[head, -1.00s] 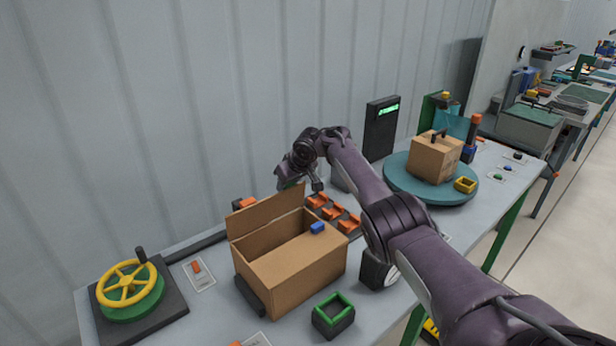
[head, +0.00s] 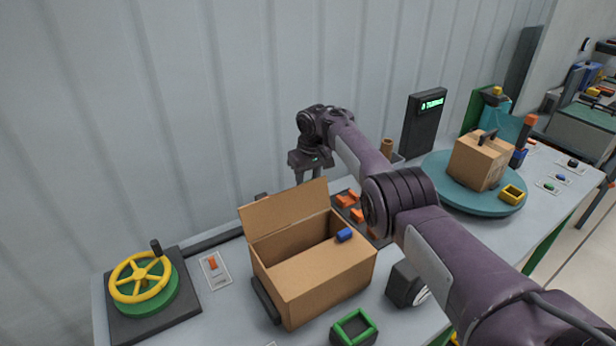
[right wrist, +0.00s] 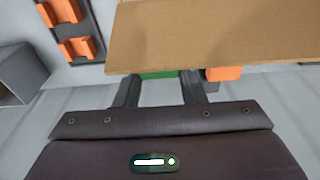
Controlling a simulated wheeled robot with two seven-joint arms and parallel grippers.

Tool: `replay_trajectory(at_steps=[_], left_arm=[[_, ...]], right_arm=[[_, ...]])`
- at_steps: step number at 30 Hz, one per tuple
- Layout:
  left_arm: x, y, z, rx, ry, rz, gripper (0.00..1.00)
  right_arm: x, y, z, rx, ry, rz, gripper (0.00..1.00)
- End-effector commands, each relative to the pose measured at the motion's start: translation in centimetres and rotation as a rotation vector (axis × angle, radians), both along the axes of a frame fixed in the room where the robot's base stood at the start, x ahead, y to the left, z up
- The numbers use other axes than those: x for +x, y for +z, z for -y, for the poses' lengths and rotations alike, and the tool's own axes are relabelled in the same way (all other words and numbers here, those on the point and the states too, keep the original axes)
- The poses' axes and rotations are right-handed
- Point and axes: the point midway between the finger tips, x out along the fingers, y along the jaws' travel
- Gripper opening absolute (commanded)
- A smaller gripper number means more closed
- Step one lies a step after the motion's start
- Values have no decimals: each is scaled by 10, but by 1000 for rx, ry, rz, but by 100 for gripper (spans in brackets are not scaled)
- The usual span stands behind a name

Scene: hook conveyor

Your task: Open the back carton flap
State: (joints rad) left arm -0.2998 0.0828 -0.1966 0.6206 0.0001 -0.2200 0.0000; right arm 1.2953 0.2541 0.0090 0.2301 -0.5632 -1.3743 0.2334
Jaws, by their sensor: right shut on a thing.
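My right gripper (head: 308,174) points down behind the flap's top edge. In the right wrist view the flap (right wrist: 220,35) crosses the top and hides the fingertips of my right gripper (right wrist: 160,88). The fingers are apart, with a partly hidden green thing (right wrist: 159,74) filling the gap; they appear shut on it. My left gripper is not in view.
A yellow handwheel (head: 140,279) is at the left, a green-rimmed box (head: 354,328) in front. An orange-part rack (head: 352,208) lies behind the carton. A turntable (head: 445,190) with a closed carton (head: 480,160) is at the right. The wall is close behind.

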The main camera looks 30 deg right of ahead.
Motion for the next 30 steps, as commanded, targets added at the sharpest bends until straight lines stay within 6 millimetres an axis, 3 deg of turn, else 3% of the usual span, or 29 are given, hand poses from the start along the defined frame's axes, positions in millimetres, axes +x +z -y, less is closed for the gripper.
replay_trajectory(at_steps=[6, 7, 12, 22, 30], left_arm=[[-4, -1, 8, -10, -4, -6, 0], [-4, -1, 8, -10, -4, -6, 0], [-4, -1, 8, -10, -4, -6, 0], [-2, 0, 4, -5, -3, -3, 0], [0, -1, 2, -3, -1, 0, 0]], right_arm=[[0, -1, 0, 0, 1, -2, 0], [-1, -1, 0, 0, 1, -3, 39], [-1, -1, 0, 0, 1, -4, 58], [-1, 5, 0, 0, 1, -3, 58], [-5, 46, 0, 1, 1, 0, 58]])
